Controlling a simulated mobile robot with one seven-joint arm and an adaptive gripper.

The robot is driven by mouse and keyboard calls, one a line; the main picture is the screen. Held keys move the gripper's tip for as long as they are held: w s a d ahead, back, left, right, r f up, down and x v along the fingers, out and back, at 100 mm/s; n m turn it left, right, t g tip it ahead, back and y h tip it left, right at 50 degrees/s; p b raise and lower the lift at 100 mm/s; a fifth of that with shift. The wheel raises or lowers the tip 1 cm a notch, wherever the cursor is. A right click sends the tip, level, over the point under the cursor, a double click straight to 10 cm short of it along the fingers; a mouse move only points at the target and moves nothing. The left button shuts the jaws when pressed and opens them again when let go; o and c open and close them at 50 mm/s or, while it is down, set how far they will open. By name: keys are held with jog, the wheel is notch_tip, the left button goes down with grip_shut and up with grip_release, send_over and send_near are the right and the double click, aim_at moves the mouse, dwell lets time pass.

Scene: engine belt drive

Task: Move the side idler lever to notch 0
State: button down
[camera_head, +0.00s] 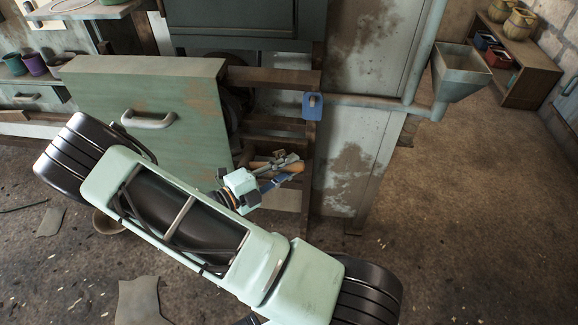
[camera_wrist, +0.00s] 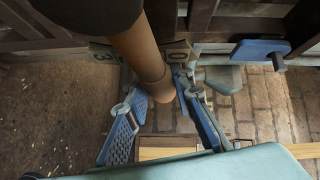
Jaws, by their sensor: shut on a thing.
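The side idler lever shows in the wrist view as a thick tan-brown handle (camera_wrist: 139,48) with a rounded end, running down from a dark part at the top. In the head view a short length of its wooden handle (camera_head: 292,167) shows beside my gripper (camera_head: 279,167). In the wrist view my gripper (camera_wrist: 157,92) has one finger on each side of the handle near its rounded end and is shut on it. A plate marked 0 (camera_wrist: 178,50) is just right of the handle; a plate marked 3 (camera_wrist: 103,52) is to its left. The notches themselves are hidden.
A blue plate on a pin (camera_head: 313,105) stands right of the lever, also in the wrist view (camera_wrist: 260,50). A green panel with a handle (camera_head: 145,110) is left of my gripper. A grey funnel (camera_head: 461,70) is on the right. The floor at right is clear.

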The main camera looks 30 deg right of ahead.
jog(key=shift+w+a+r+n+h+p, duration=0.15)
jog(key=shift+r+n+h+p, duration=0.35)
jog(key=shift+r, duration=0.25)
jog(key=shift+w+a+r+n+h+p, duration=0.15)
jog(key=shift+r+n+h+p, duration=0.3)
jog(key=shift+r, duration=0.25)
jog(key=c, duration=1.7)
grip_release()
jog(key=shift+o, duration=0.2)
jog(key=shift+s, duration=0.1)
jog(key=v, duration=1.2)
jog(key=shift+s, duration=0.15)
